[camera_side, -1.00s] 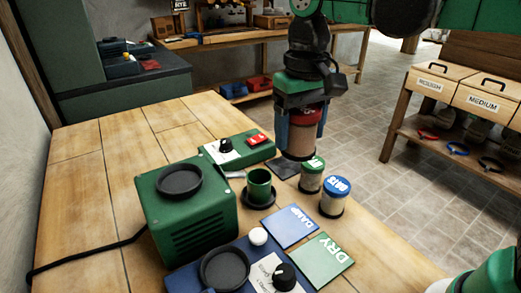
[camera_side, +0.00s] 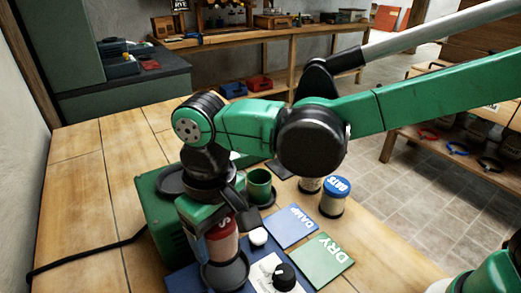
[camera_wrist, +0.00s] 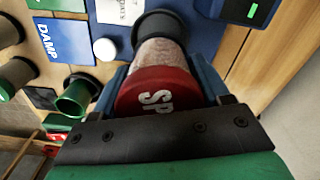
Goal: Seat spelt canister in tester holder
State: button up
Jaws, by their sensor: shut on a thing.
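The spelt canister (camera_side: 222,244) has a red lid marked "SP" in the wrist view (camera_wrist: 150,95) and a pale grainy body. My gripper (camera_side: 220,228) is shut on it with blue fingers on both sides. The canister is roughly upright over the black round holder (camera_side: 234,276) of the blue tester (camera_side: 183,282). In the wrist view the holder (camera_wrist: 160,20) shows just beyond the canister's lower end. The bottom looks at or just above the holder; I cannot tell whether it touches. My arm hides part of the table behind.
A green box (camera_side: 160,207) stands close behind the tester. A white knob (camera_side: 258,236), a DAMP card (camera_side: 290,226) and a DRY card (camera_side: 322,262) lie to the right. A green cup (camera_side: 259,187) and a blue-lidded canister (camera_side: 334,198) stand further back.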

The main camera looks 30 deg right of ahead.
aim_at(222, 251)
jog(key=shift+f, duration=2.2)
jog(key=shift+f, duration=0.6)
jog(key=o, duration=1.2)
jog(key=shift+r, duration=5.5)
